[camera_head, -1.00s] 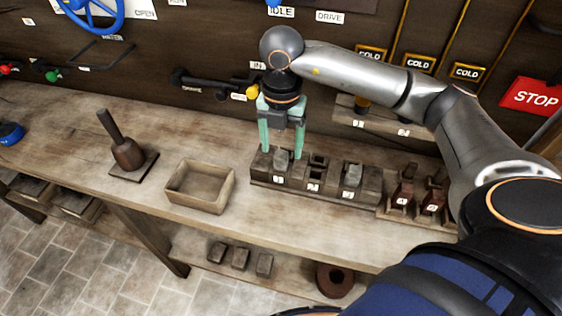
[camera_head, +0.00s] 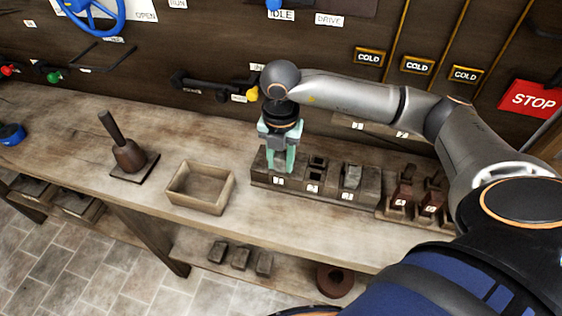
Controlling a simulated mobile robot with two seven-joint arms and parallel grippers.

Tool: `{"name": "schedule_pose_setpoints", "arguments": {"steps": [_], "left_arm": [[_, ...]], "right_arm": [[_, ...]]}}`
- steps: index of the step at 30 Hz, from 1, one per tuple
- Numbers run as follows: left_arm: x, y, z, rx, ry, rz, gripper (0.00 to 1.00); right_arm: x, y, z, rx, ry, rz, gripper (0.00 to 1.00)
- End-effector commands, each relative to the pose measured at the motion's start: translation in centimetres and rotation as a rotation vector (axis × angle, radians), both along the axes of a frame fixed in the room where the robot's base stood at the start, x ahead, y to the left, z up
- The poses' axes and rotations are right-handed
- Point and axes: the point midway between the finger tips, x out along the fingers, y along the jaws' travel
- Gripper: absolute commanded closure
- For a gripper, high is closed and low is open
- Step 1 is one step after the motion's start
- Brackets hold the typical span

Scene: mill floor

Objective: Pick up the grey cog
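My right gripper (camera_head: 280,168) reaches down from above onto the left end of the dark slotted rack (camera_head: 316,187) on the bench. Its pale green fingers are drawn in on either side of the grey piece in the left slot, which I take for the grey cog. The fingers and palm hide most of that piece, and its teeth cannot be made out. It still sits at the rack. A similar grey piece (camera_head: 352,173) stands in the right slot; the middle slots look empty. My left gripper is not in view.
An empty wooden tray (camera_head: 172,198) lies left of the rack. A mallet-like tool (camera_head: 127,153) stands farther left. Dark red-brown pieces (camera_head: 402,194) stand right of the rack. Several grey blocks (camera_head: 241,258) lie on the lower shelf. The wall panel rises behind.

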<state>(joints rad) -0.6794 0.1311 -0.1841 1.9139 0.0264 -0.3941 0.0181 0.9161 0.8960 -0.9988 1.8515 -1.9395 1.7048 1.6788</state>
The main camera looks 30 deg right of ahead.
Motion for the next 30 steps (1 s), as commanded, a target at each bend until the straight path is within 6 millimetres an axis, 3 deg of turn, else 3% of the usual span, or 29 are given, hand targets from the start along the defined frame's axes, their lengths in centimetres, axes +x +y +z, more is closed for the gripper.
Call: {"name": "schedule_pose_setpoints", "arguments": {"steps": [1,9,21,30], "left_arm": [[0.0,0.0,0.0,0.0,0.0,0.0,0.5],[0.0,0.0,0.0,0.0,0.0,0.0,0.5],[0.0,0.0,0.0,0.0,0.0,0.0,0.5],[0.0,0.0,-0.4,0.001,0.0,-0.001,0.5]], "right_arm": [[0.0,0.0,0.0,0.0,0.0,0.0,0.72],[0.0,0.0,0.0,0.0,0.0,0.0,1.0],[0.1,0.0,0.5,0.001,-0.002,0.0,1.0],[0.1,0.0,5.9,0.0,-0.006,0.0,1.0]]}}
